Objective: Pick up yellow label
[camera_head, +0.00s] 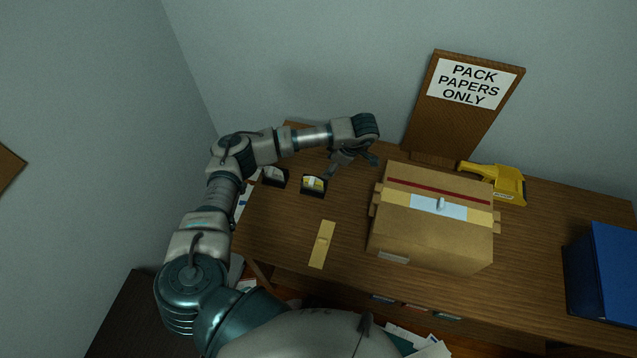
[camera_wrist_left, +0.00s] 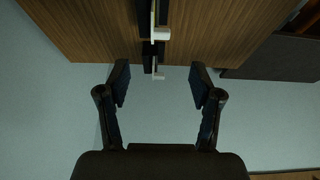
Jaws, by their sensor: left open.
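Two small dark holders stand at the back left of the desk. I cannot tell which is the label meant. My left gripper (camera_head: 354,166) is open and empty, above and right of the holders. In the left wrist view its fingers (camera_wrist_left: 160,85) are spread, with dark parts bearing white pieces (camera_wrist_left: 160,34) beyond them. My right gripper is not in view.
A cardboard box (camera_head: 432,235) stands right of the strip. Behind it are a wooden board with a "PACK PAPERS ONLY" sign (camera_head: 466,83) and a yellow tool (camera_head: 508,186). A blue box (camera_head: 606,272) is at far right. The desk (camera_head: 285,225) is clear around the strip.

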